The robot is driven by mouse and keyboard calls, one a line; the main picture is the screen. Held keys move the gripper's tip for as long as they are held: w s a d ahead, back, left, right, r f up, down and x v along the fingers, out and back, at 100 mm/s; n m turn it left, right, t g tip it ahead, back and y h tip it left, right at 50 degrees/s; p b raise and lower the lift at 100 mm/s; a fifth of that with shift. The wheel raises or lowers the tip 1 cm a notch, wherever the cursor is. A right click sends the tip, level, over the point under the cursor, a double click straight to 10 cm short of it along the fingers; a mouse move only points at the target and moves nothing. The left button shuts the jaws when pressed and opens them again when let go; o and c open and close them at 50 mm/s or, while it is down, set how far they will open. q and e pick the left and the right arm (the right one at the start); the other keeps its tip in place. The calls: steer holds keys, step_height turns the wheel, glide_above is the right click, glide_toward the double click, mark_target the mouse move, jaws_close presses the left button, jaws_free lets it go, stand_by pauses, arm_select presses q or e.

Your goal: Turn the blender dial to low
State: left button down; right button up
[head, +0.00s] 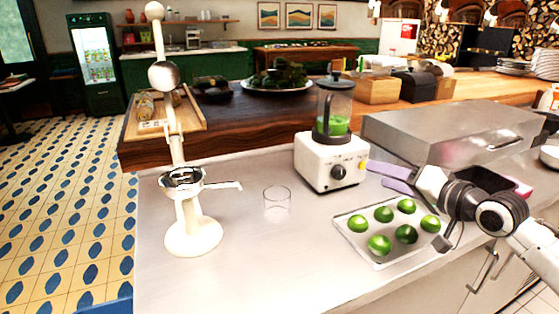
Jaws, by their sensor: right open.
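A blender (331,160) with a white base and a clear jar holding green contents stands on the steel counter. Its dark round dial (338,172) is on the front face, with a small yellow button to its right. The dial's setting is too small to read. My left gripper is not in view.
A tray (349,240) of several limes lies below my right gripper. An empty glass (277,199) stands left of the blender, and a cream hand press (190,215) farther left. A large steel box (425,125) sits behind my right gripper. The counter's front left is clear.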

mark_target(342, 174)
steer(key=shift+g, duration=0.4)
steer(key=x, duration=0.3)
steer(key=a+x, duration=0.1)
steer(key=x, duration=0.3)
steer(key=s+f+x, duration=0.1)
steer(key=x, duration=0.2)
steer(key=shift+w+a+f, duration=0.1)
steer(key=shift+w+a, duration=0.15)
steer(key=shift+a, duration=0.15)
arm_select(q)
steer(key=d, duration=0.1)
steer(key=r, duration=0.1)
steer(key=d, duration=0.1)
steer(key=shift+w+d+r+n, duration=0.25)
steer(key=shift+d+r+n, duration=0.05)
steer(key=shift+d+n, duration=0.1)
